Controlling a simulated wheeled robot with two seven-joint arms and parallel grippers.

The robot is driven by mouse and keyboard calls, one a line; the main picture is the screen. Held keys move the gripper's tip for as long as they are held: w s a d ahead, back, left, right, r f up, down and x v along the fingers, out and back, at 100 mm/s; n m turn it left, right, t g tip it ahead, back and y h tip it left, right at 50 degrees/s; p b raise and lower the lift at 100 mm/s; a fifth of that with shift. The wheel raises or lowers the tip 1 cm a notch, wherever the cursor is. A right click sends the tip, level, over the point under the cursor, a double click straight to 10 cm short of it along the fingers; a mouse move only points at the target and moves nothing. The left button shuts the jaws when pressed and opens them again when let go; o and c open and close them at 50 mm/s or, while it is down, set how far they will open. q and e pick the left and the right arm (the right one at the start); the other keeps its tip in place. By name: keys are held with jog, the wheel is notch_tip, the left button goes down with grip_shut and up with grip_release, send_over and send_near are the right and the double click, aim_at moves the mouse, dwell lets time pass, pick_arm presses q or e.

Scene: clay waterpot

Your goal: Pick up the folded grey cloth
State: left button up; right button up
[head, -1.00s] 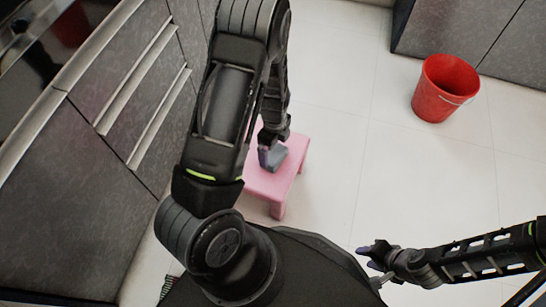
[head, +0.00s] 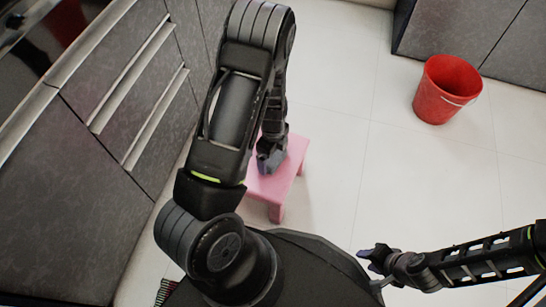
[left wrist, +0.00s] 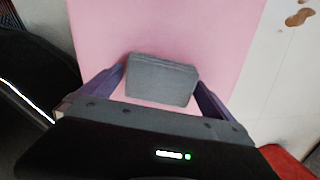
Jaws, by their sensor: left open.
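The folded grey cloth (left wrist: 161,79) is a small grey block lying on the pink stool (left wrist: 170,25) in the left wrist view. My left gripper (left wrist: 160,85) is open, with one purple finger on each side of the cloth. I cannot tell whether the fingers touch it. In the head view my left gripper (head: 268,160) is over the pink stool (head: 285,178), and the gripper and arm hide most of the cloth. My right gripper (head: 366,254) is low at the right, away from the stool, and its jaws are too small to judge.
A red bucket (head: 444,92) stands on the pale tiled floor at the upper right. Grey cabinets with drawers (head: 110,110) run along the left, close to my left arm. The floor between stool and bucket is clear. Brown stains (left wrist: 299,17) show in the left wrist view.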

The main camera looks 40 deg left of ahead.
pick_arm(q)
jog(key=c, duration=1.1)
notch_tip(320, 180, up, 10)
jog(key=p, duration=0.4)
dwell(0.4)
jog(key=o, duration=0.9)
jog(key=shift+c, duration=0.2)
jog(key=c, duration=0.7)
jog(key=shift+w, duration=0.1)
